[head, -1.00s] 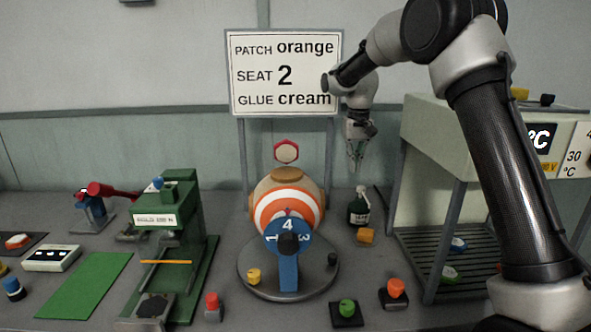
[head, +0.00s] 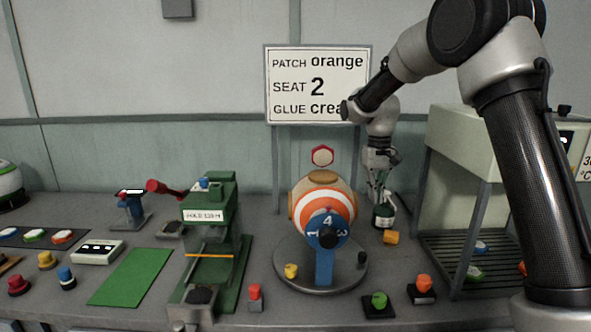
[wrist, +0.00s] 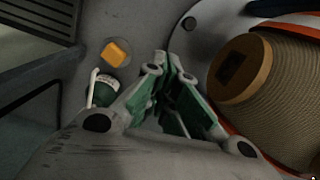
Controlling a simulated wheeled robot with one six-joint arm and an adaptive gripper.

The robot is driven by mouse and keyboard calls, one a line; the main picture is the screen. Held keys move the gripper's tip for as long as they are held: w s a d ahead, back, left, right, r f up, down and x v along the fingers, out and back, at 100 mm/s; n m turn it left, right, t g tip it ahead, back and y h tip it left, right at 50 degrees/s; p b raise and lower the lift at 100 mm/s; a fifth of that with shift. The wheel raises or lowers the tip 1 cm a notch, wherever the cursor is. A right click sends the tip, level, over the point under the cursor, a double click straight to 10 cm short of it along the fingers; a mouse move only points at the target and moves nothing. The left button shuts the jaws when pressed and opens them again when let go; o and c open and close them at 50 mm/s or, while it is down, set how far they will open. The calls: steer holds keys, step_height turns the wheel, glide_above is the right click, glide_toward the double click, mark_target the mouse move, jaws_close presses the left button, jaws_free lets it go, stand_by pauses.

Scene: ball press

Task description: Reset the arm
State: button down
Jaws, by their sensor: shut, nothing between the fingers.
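My gripper (head: 378,195) hangs pointing down at the back of the bench, between the striped ball and the heated cabinet. It is shut and empty. In the wrist view my gripper (wrist: 168,75) has its fingers together, with the ball's tan end cap (wrist: 240,68) close on the right. A dark green bottle (head: 384,216) with a white label stands just below or behind the fingers in the head view. In the wrist view the bottle (wrist: 103,93) is left of the fingers and apart from them.
The orange-and-white ball (head: 311,205) sits on a round grey stand (head: 290,278) with a blue numbered dial (head: 328,232). A yellow-orange block (head: 391,238) lies near the bottle. The cabinet (head: 458,150) with a slatted shelf is right. A green press (head: 215,240) and sign (head: 318,60) are further left and behind.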

steer(key=s+d+r+t, duration=0.1)
steer(key=s+d+r, duration=0.2)
steer(key=s, duration=0.8)
steer(key=s+d+r+t, duration=0.2)
steer(key=s+d+r, duration=0.2)
steer(key=s, duration=0.8)
steer(key=s+d+r+m+t, duration=0.1)
steer(key=s+d, duration=0.5)
steer(key=s, duration=0.6)
steer(key=shift+s+d+r+t, duration=0.2)
steer(key=shift+r+t, duration=0.4)
steer(key=shift+r, duration=0.7)
